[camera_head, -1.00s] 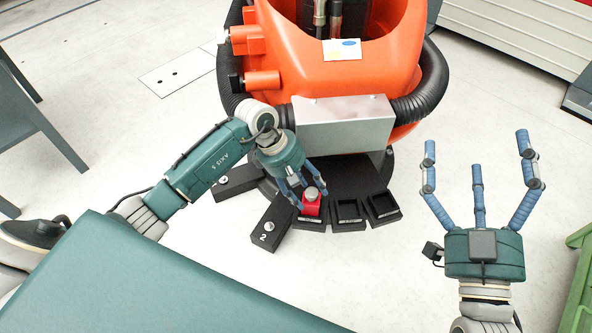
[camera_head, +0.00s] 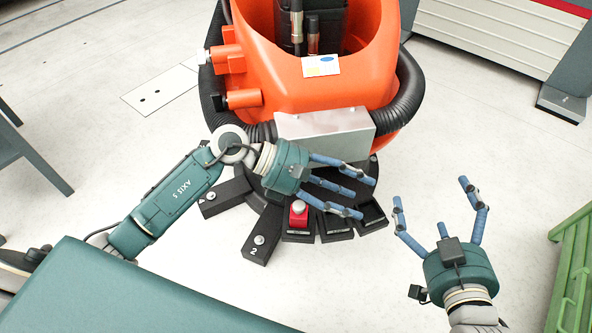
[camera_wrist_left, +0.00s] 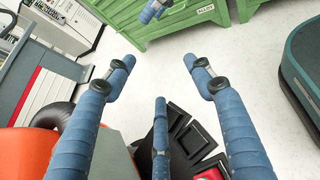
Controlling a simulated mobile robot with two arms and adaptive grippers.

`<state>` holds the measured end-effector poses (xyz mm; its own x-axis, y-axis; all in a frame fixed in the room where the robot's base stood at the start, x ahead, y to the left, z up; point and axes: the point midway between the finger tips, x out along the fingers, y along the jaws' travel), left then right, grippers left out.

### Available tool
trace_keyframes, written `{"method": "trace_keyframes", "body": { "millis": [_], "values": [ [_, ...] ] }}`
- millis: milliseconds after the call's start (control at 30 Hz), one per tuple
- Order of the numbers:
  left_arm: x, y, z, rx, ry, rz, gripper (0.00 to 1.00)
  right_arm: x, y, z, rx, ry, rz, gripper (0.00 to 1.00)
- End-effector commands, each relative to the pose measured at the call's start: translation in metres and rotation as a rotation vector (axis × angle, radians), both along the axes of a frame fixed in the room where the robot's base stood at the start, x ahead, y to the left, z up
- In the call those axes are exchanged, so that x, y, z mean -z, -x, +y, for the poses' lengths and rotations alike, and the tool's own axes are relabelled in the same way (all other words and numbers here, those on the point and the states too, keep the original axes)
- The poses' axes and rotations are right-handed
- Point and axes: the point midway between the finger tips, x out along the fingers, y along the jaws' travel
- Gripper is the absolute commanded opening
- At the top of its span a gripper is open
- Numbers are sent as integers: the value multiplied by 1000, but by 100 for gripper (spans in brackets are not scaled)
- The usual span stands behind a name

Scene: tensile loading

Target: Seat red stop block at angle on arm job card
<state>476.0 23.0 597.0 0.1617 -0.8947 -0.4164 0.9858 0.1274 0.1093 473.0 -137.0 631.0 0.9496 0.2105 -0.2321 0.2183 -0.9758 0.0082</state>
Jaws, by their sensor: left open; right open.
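The job card (camera_head: 321,66), white with a blue mark, lies on the orange arm housing (camera_head: 270,60). My left gripper (camera_head: 362,195) is open and empty, its fingers pointing right above the holders, apart from the block. My right gripper (camera_head: 432,196) is open and empty over the floor at the right.
Empty black holders (camera_head: 336,230) stand right of the block. Black bars with silver knobs, one marked 2 (camera_head: 255,250), stand left of it. A grey metal box (camera_head: 325,132) is behind my left gripper. A green crate (camera_head: 572,260) is at the right edge.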

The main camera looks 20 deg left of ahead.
Motion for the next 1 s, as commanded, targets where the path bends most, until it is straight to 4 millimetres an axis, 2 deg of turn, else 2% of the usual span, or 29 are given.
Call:
{"method": "trace_keyframes", "body": {
  "millis": [33, 67, 100, 167, 200, 267, 333, 367, 400, 500, 533, 567, 600, 733, 1000],
  "values": [
    [-39, 11, -29, -63, 220, 96, 54, 0, 0, 0, 0, 0, 0, 100],
    [-68, 13, -40, -111, 367, 172, 54, 0, 0, 0, 0, 0, 0, 100],
    [-107, 13, -45, -178, 569, 293, 54, 0, 0, 0, 0, 0, 0, 100],
    [-156, 6, -35, -277, 858, 495, 54, 0, 0, 0, 0, 0, -1, 100],
    [-180, -2, -19, -339, 1047, 649, 54, 0, 0, 0, 0, 0, -1, 100],
    [-199, -17, 14, -431, 1317, 898, 54, 0, 0, 0, 1, 0, -1, 100],
    [-195, -33, 57, -533, 1611, 1212, 54, 0, 0, 0, 0, 0, -1, 100],
    [-186, -38, 73, -573, 1726, 1348, 54, 0, 0, 0, 0, 0, -1, 100],
    [-168, -41, 92, -623, 1866, 1530, 54, 0, 0, 0, 0, 0, -1, 100],
    [-114, -36, 118, -731, 2138, 1941, 54, 0, 0, 0, 0, 0, -1, 100],
    [-99, -31, 121, -757, 2199, 2048, 54, 0, 0, 0, 0, 0, -1, 100],
    [-86, -26, 122, 751, -2161, -2061, 54, 0, 0, 0, 0, 0, -1, 100],
    [-70, -19, 121, 722, -2050, -2009, 54, 0, 0, 0, 0, 0, -1, 100],
    [-41, -1, 116, 666, -1835, -1906, 54, 0, 0, 0, 0, 0, -1, 100],
    [-34, 3, 114, 656, -1788, -1884, 54, 0, 0, 0, 0, 0, -2, 100]
  ]
}}
